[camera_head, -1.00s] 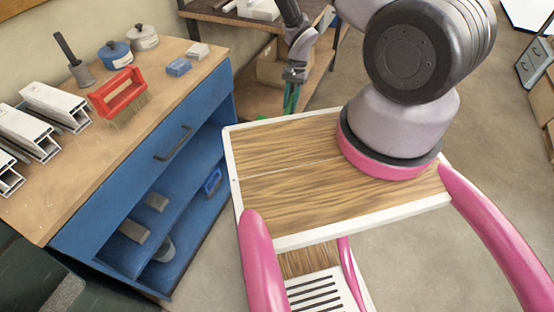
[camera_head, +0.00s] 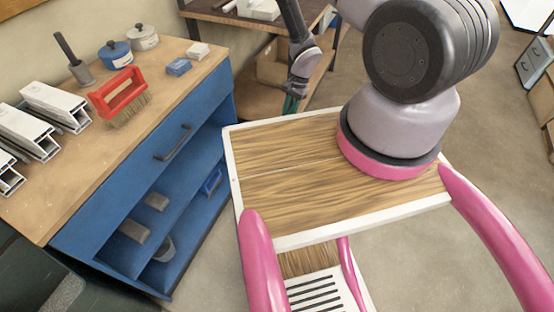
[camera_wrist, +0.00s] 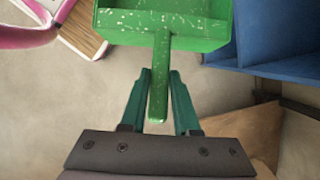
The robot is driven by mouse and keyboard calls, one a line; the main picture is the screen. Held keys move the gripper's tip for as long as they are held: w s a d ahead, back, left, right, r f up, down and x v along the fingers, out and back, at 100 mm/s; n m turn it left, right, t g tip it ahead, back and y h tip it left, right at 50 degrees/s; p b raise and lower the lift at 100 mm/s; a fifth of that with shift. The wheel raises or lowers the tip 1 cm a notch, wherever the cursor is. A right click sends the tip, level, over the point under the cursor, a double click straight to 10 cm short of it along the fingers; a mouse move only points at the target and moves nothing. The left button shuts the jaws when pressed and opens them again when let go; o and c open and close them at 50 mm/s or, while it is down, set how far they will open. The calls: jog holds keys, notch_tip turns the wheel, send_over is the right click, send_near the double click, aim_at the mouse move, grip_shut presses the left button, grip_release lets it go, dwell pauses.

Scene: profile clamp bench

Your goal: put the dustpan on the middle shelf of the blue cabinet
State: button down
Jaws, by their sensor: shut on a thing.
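The green dustpan (camera_wrist: 185,32) is in the wrist view, with its pan at the top and its handle pointing down between my fingers. My gripper (camera_wrist: 158,85) is shut on that handle. In the head view my gripper (camera_head: 291,104) hangs beyond the wooden deck of my base, right of the cabinet, and the dustpan is hidden there. The blue cabinet (camera_head: 105,222) stands at the left with open shelves under a handled drawer front. Small grey blocks and a blue item are inside it.
The cabinet's wooden top (camera_head: 60,197) carries a red brush (camera_head: 120,93), metal profiles (camera_head: 54,106), two pots and small blocks. A workbench (camera_head: 262,22) with a cardboard box (camera_head: 272,69) on its lower shelf stands behind my gripper. Floor (camera_head: 205,262) is clear between cabinet and deck.

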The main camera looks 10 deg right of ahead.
jog(key=s+a+f+m+t, duration=0.1)
jog(key=s+f+m, duration=0.1)
jog(key=f+m, duration=0.1)
jog(key=s+a+f+m+y, duration=0.1)
jog(key=s+f+m, duration=0.1)
jog(key=f, duration=0.1)
jog(key=s+a+f+m+t+y, duration=0.1)
jog(key=s+f+m, duration=0.1)
jog(key=f+m, duration=0.1)
jog(key=shift+s+f+m+t, duration=0.1)
jog(key=shift+s+m+t, duration=0.2)
jog(key=s+a+m+t, duration=0.1)
jog(key=s+a+f+m, duration=0.1)
jog(key=m, duration=0.1)
jog(key=s+a+f+m+t, duration=0.1)
jog(key=m, duration=0.1)
jog(key=shift+s+a+f+t, duration=0.2)
jog(key=shift+s+f+t, duration=0.05)
jog(key=shift+t, duration=0.05)
jog(key=shift+s+a+m, duration=0.1)
jog(key=shift+a+m, duration=0.25)
jog(key=shift+m, duration=0.15)
jog(key=w+a+f, duration=0.2)
jog(key=w+a, duration=0.6)
jog(key=a, duration=0.2)
jog(key=w+a+f, duration=0.3)
jog(key=w+a, duration=0.5)
jog(key=a, duration=0.2)
jog(key=shift+a+f, duration=0.25)
jog(key=shift+f, duration=0.1)
